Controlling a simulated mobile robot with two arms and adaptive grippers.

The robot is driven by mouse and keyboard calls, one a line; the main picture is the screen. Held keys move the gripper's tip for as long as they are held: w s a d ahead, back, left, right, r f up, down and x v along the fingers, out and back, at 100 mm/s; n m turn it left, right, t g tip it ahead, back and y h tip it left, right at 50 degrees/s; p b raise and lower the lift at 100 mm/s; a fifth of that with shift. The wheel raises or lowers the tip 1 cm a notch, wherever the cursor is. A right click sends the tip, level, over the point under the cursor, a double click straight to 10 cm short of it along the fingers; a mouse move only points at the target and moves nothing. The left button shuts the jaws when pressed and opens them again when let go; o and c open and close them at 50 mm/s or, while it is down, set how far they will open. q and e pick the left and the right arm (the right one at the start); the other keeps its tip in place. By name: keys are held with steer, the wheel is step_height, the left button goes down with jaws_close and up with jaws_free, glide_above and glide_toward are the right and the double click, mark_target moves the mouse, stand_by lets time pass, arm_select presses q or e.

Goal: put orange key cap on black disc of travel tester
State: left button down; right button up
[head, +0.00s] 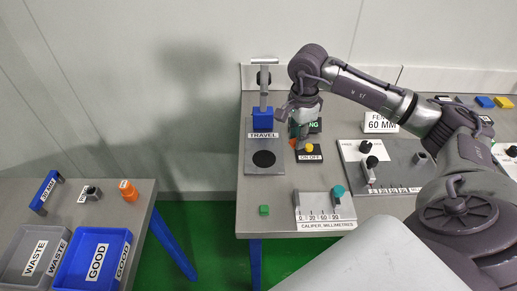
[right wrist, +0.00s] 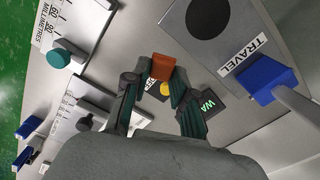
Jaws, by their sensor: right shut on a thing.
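The orange key cap (right wrist: 163,65) is held between the fingertips of my right gripper (right wrist: 161,76) in the right wrist view. In the head view this gripper (head: 299,135) is above the bench, right of the travel tester, with a bit of orange at its tips. The travel tester (head: 250,163) has a bare black disc (head: 264,159) on its grey plate. The black disc (right wrist: 206,18) also shows in the right wrist view, apart from the cap. My left gripper is not in view.
A yellow button (head: 309,148) on a black base stands right below the gripper. A green cube (head: 264,210) lies in front of the tester. A caliper (head: 325,210) is to the right. Blue (head: 92,235) and grey bins stand on the left table, near an orange piece (head: 128,190).

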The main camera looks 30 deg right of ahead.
steer(key=p, duration=0.2)
glide_above(266, 158)
step_height(266, 158, down, 5)
steer(key=shift+s+r, duration=0.1)
steer(key=shift+r, duration=0.05)
steer(key=shift+f, duration=0.2)
step_height(266, 158, down, 4)
steer(key=shift+r+p, duration=0.15)
steer(key=shift+p, duration=0.7)
steer(key=shift+f+b, duration=0.3)
steer(key=o, duration=0.7)
steer(key=shift+o, duration=0.2)
